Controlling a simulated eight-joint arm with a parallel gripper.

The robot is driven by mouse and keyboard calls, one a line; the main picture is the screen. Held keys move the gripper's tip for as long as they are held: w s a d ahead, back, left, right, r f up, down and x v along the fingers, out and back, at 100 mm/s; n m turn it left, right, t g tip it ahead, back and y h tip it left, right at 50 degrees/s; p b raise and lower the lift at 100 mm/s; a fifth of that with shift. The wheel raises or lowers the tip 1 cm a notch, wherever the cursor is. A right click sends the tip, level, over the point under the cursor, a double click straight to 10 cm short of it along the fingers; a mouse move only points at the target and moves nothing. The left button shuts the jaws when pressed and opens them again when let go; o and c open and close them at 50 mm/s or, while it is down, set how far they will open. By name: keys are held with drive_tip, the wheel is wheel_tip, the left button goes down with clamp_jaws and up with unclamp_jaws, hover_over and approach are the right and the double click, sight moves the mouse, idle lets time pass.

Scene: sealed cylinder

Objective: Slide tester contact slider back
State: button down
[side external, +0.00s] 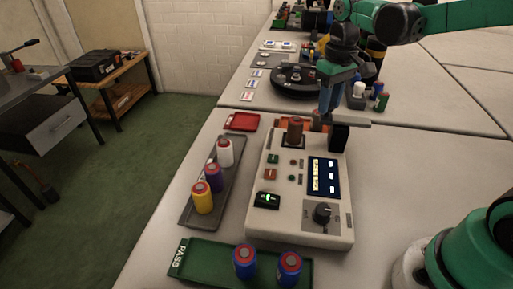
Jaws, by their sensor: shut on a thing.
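The tester (258,178) is a beige box with a blue display, buttons and a dark knob, standing on the white table. The contact slider (317,120) appears as a small part at the tester's back edge, just right of the cylinder. My gripper (324,111) points down from behind and is shut on the slider. Its fingertips and the slider are small in view, so the exact grip and any gap between slider and cylinder are hard to tell.
A grey tray (190,214) on the left holds white, purple and yellow cylinders. A green PASS tray (213,262) in front holds two blue cylinders. A small red tray (242,121) lies at back left. A black turntable (290,91) and several cylinders stand behind.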

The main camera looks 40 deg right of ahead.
sight(331, 105)
drive_tip(key=c, duration=0.6)
unclamp_jaws()
drive_tip(key=shift+s+d, duration=0.15)
drive_tip(key=shift+r, duration=2.8)
drive_tip(key=shift+s+a+f+t, duration=0.8)
drive_tip(key=shift+s+a+t, duration=0.25)
drive_tip(key=shift+s+t, duration=0.1)
drive_tip(key=shift+s+a+f+t, duration=0.8)
drive_tip(key=shift+s+a+t, duration=0.3)
drive_tip(key=shift+t, duration=0.1)
drive_tip(key=shift+s+a+f+t, duration=0.8)
drive_tip(key=shift+s+a+t, duration=0.25)
drive_tip(key=shift+s+t, duration=0.1)
